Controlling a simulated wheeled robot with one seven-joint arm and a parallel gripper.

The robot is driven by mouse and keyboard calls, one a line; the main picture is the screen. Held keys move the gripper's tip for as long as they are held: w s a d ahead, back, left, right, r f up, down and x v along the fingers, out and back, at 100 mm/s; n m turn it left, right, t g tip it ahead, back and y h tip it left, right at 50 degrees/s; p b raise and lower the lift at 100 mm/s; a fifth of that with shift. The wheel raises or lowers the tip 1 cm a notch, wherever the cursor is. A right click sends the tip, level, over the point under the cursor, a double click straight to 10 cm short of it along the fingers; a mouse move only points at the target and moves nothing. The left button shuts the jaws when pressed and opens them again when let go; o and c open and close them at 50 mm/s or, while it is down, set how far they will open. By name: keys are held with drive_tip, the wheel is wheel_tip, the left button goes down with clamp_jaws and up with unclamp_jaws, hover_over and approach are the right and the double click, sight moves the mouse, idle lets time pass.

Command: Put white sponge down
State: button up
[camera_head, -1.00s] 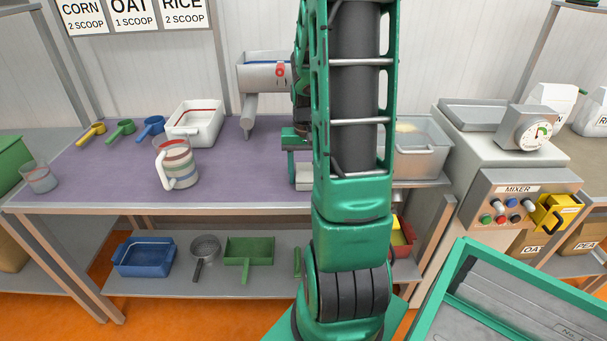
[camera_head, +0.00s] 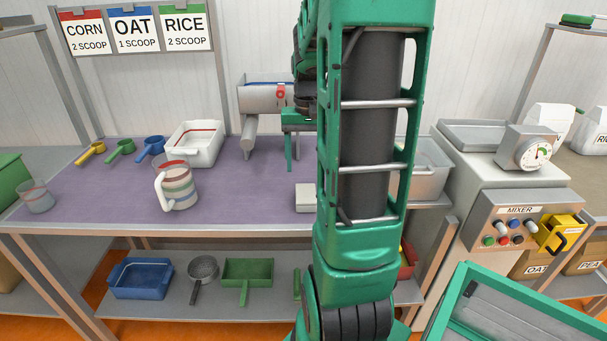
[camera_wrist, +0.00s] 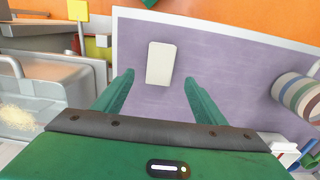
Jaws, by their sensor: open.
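The white sponge (camera_wrist: 160,64) lies flat on the purple table mat (camera_wrist: 225,70) in the wrist view, apart from the fingers. In the head view the sponge (camera_head: 306,197) shows on the mat, partly hidden behind my arm on its right side. My gripper (camera_wrist: 154,78) is open and empty, its two green fingers spread on either side of the sponge's place in the wrist view. In the head view my gripper (camera_head: 298,160) hangs above the table, with part of it hidden by my arm.
A striped jug (camera_head: 178,187) and a white tub (camera_head: 194,144) stand left on the table. Scoops (camera_head: 122,151) lie at the back left. A grey bin (camera_head: 428,172) stands right, near the mixer (camera_head: 515,215). The mat's middle is clear.

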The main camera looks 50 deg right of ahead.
drive_tip(key=s+a+n, duration=0.3)
drive_tip(key=s+a, duration=1)
drive_tip(key=a, duration=0.3)
drive_tip(key=shift+s+a, duration=0.25)
drive_tip(key=shift+s, duration=0.05)
drive_tip(key=shift+r, duration=0.1)
drive_tip(key=shift+w+f, duration=0.25)
drive_tip(key=shift+w, duration=0.4)
drive_tip(key=shift+o, duration=0.5)
